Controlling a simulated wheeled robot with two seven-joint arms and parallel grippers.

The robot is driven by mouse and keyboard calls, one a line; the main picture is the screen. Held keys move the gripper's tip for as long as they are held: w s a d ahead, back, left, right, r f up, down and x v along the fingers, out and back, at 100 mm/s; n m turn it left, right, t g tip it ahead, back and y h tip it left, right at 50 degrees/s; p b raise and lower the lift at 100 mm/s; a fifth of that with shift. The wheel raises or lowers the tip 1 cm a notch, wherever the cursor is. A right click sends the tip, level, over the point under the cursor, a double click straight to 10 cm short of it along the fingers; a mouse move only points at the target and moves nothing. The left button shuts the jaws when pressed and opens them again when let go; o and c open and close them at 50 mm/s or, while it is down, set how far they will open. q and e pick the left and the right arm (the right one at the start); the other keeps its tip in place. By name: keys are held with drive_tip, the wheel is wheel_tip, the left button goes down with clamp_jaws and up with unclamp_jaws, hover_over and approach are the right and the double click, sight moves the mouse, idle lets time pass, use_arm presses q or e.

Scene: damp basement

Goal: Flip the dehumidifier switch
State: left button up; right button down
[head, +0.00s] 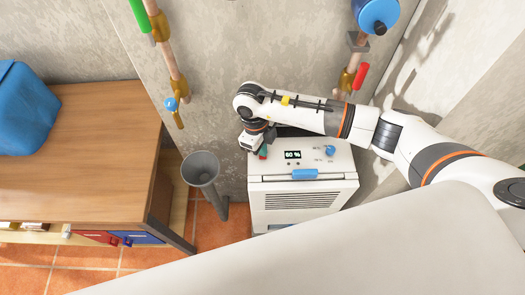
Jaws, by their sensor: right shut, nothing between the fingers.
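The dehumidifier (304,201) is a white box standing against the wall, with a vent grille in front. Its top panel has a lit display (293,155), a blue knob (330,150) and a blue handle-like piece (304,174) at the front edge. A small red and green switch (263,152) shows at the panel's left end. My right gripper (256,149) points down right beside this switch, shut and empty. Its fingertips are small and partly hidden, so I cannot tell whether they touch the switch. My left gripper is out of view.
A wooden workbench (75,160) with a blue bag-like item (22,110) stands at left. A grey funnel-topped pipe (201,168) rises between bench and dehumidifier. Pipes with a green handle (140,15) and a red handle (361,76) run on the wall behind.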

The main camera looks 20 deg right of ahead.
drive_tip(key=shift+f+b, duration=0.7)
drive_tip(key=shift+f, duration=0.1)
drive_tip(key=shift+r, duration=0.15)
drive_tip(key=shift+r+p, duration=0.8)
drive_tip(key=shift+r, duration=0.1)
drive_tip(key=shift+r+p, duration=1.55)
drive_tip(key=shift+r, duration=0.95)
